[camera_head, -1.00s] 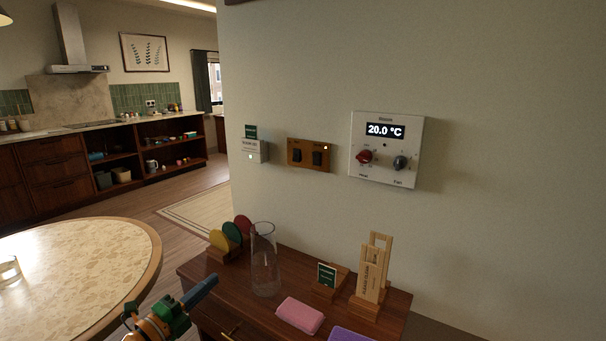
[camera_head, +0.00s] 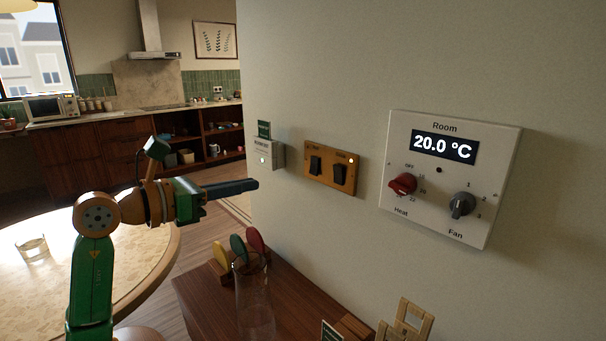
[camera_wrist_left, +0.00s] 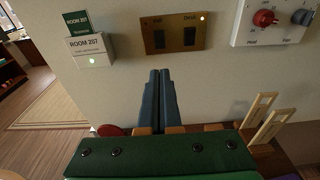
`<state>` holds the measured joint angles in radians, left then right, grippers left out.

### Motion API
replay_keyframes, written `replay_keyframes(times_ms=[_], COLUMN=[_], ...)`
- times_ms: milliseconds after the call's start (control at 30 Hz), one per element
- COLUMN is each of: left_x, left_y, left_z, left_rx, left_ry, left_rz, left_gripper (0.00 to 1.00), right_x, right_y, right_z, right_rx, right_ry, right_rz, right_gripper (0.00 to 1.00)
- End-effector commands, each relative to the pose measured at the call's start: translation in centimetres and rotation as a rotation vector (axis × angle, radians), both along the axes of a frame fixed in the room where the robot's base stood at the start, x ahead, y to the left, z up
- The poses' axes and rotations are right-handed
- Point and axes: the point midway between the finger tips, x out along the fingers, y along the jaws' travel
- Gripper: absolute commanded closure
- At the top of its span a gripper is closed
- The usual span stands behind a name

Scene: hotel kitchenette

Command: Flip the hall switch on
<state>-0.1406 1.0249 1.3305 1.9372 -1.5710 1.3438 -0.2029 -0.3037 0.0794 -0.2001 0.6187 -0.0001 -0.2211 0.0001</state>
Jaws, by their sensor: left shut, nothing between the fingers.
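The brass switch plate (camera_head: 331,177) is on the wall and carries two dark rockers. The left rocker (camera_head: 315,166) appears labelled Hall; the right rocker (camera_head: 340,175) has a small lit lamp above it. My left gripper (camera_head: 253,184) is shut and empty, its blue-grey fingers pointing toward the wall, left of the plate and apart from it in the head view. In the left wrist view the shut fingertips (camera_wrist_left: 158,74) are just below the plate (camera_wrist_left: 173,34), under its left rocker (camera_wrist_left: 159,39). My right gripper is not in view.
A ROOM 207 card holder (camera_head: 268,155) is left of the plate, and a thermostat (camera_head: 448,180) with two knobs is to its right. Below is a wooden cabinet with a glass vase (camera_head: 254,295) and coloured discs (camera_head: 238,247). A round table (camera_head: 150,255) is at left.

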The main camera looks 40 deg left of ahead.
Motion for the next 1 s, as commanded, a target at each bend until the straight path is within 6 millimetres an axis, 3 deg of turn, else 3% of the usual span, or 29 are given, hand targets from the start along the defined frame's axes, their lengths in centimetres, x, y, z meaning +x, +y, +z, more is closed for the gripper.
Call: replay_keyframes(times_ms=[167,600,800,1000], left_x=[2.5,11.6,13.4,13.7], left_y=[-0.2,-1.0,-1.2,-1.2], left_z=[0.0,-0.7,-1.4,-1.7], left_rx=[-0.002,-0.002,-0.004,-0.003], left_ry=[0.005,0.002,0.0,0.0], left_rz=[-0.002,-0.001,-0.002,-0.001], left_gripper=[1.0,1.0,1.0,1.0], right_x=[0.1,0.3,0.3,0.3], right_y=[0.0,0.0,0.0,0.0], right_z=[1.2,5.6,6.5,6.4], right_rx=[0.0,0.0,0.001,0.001], right_ry=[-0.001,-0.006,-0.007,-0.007], right_rz=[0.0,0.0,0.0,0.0], right_gripper=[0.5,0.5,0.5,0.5])
